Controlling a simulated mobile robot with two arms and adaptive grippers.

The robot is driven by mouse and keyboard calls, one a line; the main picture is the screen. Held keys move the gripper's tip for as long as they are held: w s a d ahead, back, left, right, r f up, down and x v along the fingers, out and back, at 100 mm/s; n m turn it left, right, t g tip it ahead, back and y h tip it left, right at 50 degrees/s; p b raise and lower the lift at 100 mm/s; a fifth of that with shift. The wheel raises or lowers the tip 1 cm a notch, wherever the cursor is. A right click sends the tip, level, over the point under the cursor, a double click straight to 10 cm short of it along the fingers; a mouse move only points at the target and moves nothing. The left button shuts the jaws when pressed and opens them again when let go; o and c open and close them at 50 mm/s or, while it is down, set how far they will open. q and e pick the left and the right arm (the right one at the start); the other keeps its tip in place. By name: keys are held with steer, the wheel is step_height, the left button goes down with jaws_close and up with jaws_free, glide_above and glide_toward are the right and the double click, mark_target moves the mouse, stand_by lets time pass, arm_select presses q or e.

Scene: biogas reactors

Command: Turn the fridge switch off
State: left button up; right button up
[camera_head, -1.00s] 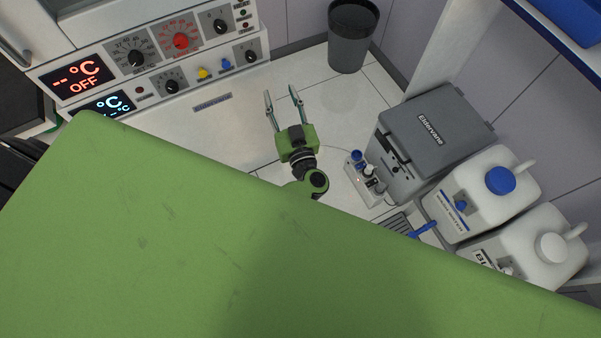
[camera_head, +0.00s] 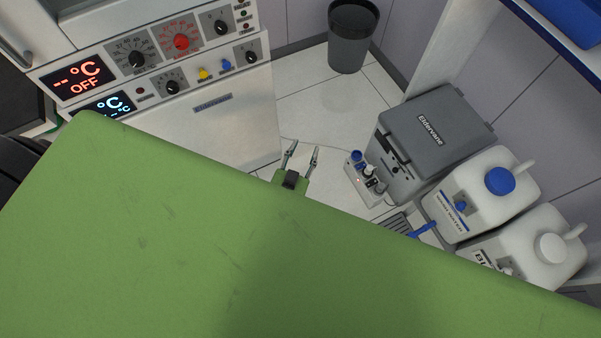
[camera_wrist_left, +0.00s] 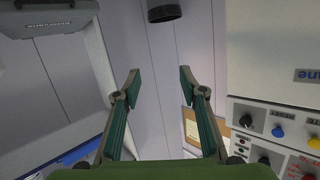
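No switch labelled as the fridge switch can be made out. I cannot tell which unit is the fridge. My left gripper (camera_head: 302,150) is open and empty, left of the grey box and apart from it. Its open fingers also show in the left wrist view (camera_wrist_left: 160,85). My right gripper is not in view.
A small bottle holder (camera_head: 362,178) stands beside the grey box. Two white jugs (camera_head: 470,205) stand right of it. A dark bin (camera_head: 350,38) stands at the back. A green surface hides the lower head view.

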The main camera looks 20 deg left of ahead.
arm_select(q)
steer(key=s+d+f+m+g+h, duration=0.1)
steer(key=s+f+g, duration=0.1)
steer(key=s+f, duration=0.3)
step_height(320, 180, down, 2)
steer(key=shift+s+f+h, duration=0.25)
steer(key=shift+h, duration=0.05)
steer(key=shift+d+g, duration=0.1)
steer(key=shift+g, duration=0.2)
steer(key=s+a+f+m+g, duration=0.15)
steer(key=s+f+g, duration=0.45)
steer(key=s+f, duration=1)
steer(key=s+a+f+g, duration=0.1)
steer(key=s+a+g, duration=0.1)
steer(key=s, duration=0.7)
steer(key=s+a+f+g, duration=0.1)
steer(key=s+a+g, duration=0.2)
steer(key=s, duration=0.7)
steer(key=shift+s+a+f+g, duration=0.3)
steer(key=shift+f, duration=0.1)
steer(key=shift+w, duration=0.1)
